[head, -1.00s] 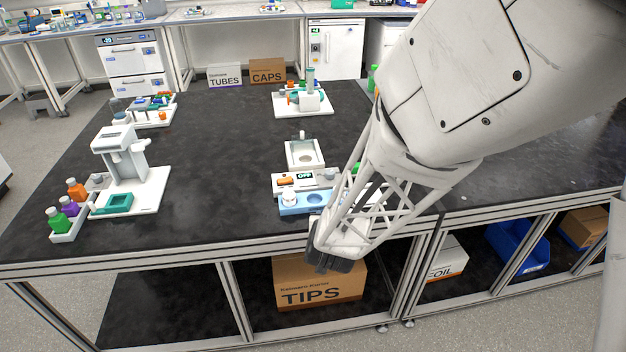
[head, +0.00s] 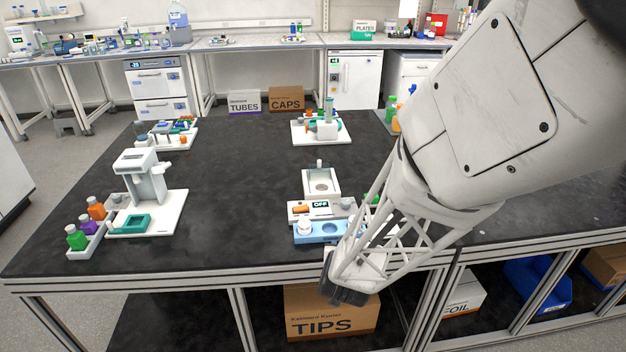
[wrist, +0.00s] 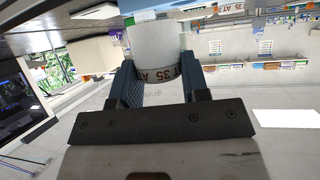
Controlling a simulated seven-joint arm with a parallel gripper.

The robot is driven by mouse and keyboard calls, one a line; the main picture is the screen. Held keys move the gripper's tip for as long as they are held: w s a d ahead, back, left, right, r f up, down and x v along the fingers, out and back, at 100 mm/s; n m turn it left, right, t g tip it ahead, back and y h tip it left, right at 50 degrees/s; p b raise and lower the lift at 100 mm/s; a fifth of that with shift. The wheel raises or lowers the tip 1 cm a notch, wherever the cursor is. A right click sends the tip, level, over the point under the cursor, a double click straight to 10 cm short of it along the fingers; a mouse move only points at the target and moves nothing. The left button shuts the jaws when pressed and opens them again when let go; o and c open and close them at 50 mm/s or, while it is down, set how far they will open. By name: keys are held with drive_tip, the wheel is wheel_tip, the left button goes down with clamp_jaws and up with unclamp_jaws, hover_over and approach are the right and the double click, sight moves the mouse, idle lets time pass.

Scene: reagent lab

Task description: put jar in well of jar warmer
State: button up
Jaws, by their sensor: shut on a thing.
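In the wrist view, my gripper (wrist: 158,62) is shut on a white jar (wrist: 157,45) with a band of dark lettering around it. In the head view, my gripper (head: 347,291) hangs at the bench's front edge, and the held jar is hidden there. The jar warmer (head: 299,218) is behind and slightly left of the gripper. It has an "OFF" display, an orange control and a white block with a round well (head: 322,187) at its back.
A light blue tray (head: 329,238) at the warmer's front holds another white jar (head: 304,226) and has an empty round recess. A white dispenser stand (head: 147,180) and coloured bottles stand at left. The bench top (head: 235,205) between is clear.

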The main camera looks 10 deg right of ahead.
drive_tip(key=shift+w, duration=0.1)
drive_tip(key=w+d+r+m+g+h, duration=0.1)
drive_tip(key=w+r+m+g+h, duration=0.15)
drive_tip(key=w, duration=0.55)
drive_tip(key=w+d+r+m+g+h, duration=0.1)
drive_tip(key=w+r+m+h, duration=0.15)
drive_tip(key=w, duration=0.55)
drive_tip(key=w+d+r+m+g+h, duration=0.1)
drive_tip(key=w+d+r+m+h, duration=0.1)
drive_tip(key=w+m, duration=0.35)
drive_tip(key=shift+w+a+f+m+g+h, duration=0.55)
drive_tip(key=shift+w+a+m+g, duration=0.8)
drive_tip(key=shift+w, duration=1)
drive_tip(key=shift+w+a+f+m+g+h, duration=0.3)
drive_tip(key=shift+w+a+f+m+g, duration=0.6)
drive_tip(key=shift+w+g, duration=1.25)
drive_tip(key=shift+w+a+f+m+g+h, duration=0.55)
drive_tip(key=shift+w+m+g, duration=0.85)
drive_tip(key=shift+w, duration=1.15)
drive_tip(key=shift+r, duration=0.1)
drive_tip(key=shift+f, duration=0.3)
drive_tip(key=shift+f, duration=1.55)
